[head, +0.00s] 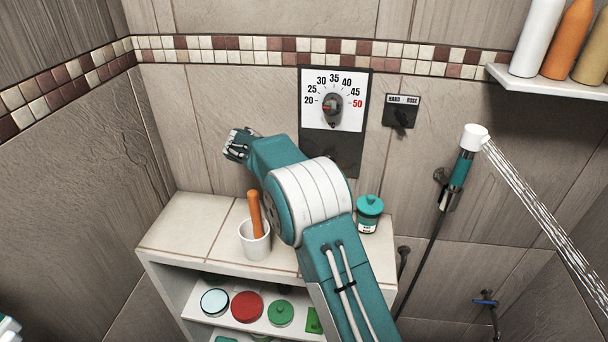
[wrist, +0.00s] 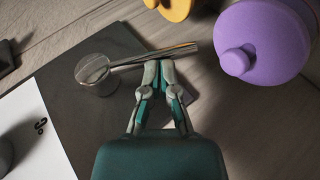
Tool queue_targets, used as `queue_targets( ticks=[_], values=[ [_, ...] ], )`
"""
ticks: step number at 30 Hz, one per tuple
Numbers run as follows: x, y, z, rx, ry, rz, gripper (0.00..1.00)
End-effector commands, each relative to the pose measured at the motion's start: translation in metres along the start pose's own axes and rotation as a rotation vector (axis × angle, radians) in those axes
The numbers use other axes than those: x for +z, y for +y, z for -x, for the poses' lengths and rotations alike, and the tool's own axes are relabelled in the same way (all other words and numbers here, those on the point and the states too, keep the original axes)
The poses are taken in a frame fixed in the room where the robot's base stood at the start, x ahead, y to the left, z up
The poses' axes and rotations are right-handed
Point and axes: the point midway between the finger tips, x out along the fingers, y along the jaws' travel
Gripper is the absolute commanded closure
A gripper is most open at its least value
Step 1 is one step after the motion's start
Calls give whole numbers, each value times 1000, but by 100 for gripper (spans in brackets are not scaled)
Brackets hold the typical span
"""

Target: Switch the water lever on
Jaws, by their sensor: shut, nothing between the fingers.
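In the wrist view, a chrome lever has a round base (wrist: 93,72) on a dark plate and a handle (wrist: 178,50) pointing right and slightly up. My gripper (wrist: 159,66) is shut and empty. Its fingertips are right at the lower side of the handle; I cannot tell for certain whether they touch. The dark plate (head: 328,154) shows there below the temperature dial (head: 333,105). At the right, the shower head (head: 475,137) sprays streaks of water (head: 545,210).
A purple lidded thing (wrist: 262,40) and a yellow one (wrist: 176,8) are close to the handle's end. A white cup (head: 254,240) and a teal jar (head: 369,213) stand on the ledge. A small selector (head: 401,112) is right of the dial. Bottles (head: 568,40) fill the upper-right shelf.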

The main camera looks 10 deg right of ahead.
Motion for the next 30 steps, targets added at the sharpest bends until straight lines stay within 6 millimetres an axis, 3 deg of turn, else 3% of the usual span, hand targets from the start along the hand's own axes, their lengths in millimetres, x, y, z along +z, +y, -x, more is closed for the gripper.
queue_targets(
  ticks=[12,27,30],
  values=[
    [-17,60,46,0,3,-3,100],
    [-18,70,53,-2,2,0,100],
    [-13,80,55,-29,3,6,100]
  ],
)
